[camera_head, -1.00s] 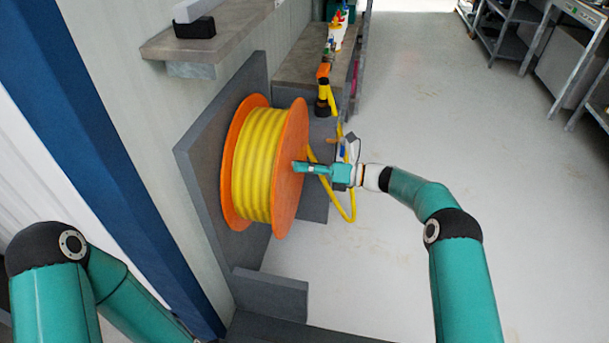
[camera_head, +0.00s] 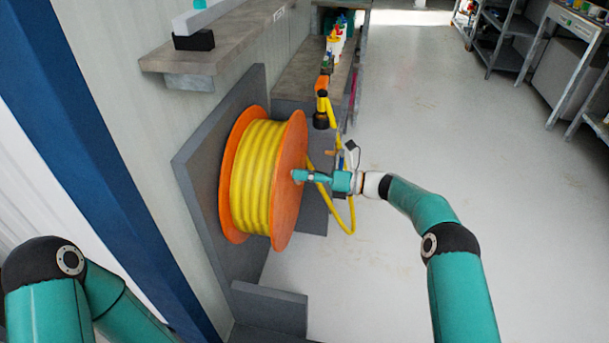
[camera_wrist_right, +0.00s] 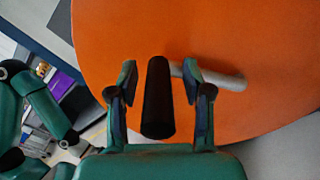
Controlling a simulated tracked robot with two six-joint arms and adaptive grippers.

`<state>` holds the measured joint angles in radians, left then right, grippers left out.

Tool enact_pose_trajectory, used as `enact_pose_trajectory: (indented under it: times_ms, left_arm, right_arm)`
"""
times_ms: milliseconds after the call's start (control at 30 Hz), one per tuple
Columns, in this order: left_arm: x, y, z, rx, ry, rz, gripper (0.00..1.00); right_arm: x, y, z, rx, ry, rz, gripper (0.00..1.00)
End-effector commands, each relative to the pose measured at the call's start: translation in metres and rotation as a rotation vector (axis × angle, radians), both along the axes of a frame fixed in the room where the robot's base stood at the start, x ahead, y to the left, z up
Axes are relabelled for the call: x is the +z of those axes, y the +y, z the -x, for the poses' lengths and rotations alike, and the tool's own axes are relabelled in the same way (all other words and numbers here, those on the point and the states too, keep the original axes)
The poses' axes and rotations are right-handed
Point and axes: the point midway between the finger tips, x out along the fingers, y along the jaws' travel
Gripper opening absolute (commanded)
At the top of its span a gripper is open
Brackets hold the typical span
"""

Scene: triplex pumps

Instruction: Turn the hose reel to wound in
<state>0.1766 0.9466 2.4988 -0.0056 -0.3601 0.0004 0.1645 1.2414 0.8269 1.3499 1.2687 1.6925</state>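The hose reel has orange side discs (camera_head: 289,215) and is wound with yellow hose (camera_head: 257,175). It stands against a grey panel at centre left. In the right wrist view its orange face (camera_wrist_right: 240,40) fills most of the picture. A black crank handle (camera_wrist_right: 158,95) sticks out toward the camera, with a pale bar behind it. My right gripper (camera_head: 296,175) is at the reel's outer face. In the right wrist view its fingers (camera_wrist_right: 158,85) stand apart on both sides of the handle, with narrow gaps visible. My left gripper is out of view; only my left arm shows, lower left.
A loose yellow hose length (camera_head: 350,215) hangs behind my right wrist. A grey shelf (camera_head: 210,60) juts out above the reel, and a low grey block (camera_head: 270,308) lies below it. A bench (camera_head: 300,72) stands behind. The floor to the right is clear up to the shelving.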

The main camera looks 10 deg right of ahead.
Motion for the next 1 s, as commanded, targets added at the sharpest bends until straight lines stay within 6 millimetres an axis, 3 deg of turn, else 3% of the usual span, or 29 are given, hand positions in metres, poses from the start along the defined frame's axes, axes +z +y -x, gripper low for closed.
enact_pose_trajectory:
  times_ms: [267,800,1000]
  left_arm:
    - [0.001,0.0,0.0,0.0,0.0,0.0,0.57]
    - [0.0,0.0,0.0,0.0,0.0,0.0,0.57]
    - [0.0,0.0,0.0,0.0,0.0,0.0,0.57]
  right_arm:
    - [0.0,-0.007,0.002,0.001,0.001,0.0,0.5]
    - [-0.001,-0.098,0.031,-0.002,0.0,0.0,0.5]
    - [-0.002,-0.113,0.037,0.0,0.001,0.0,0.5]
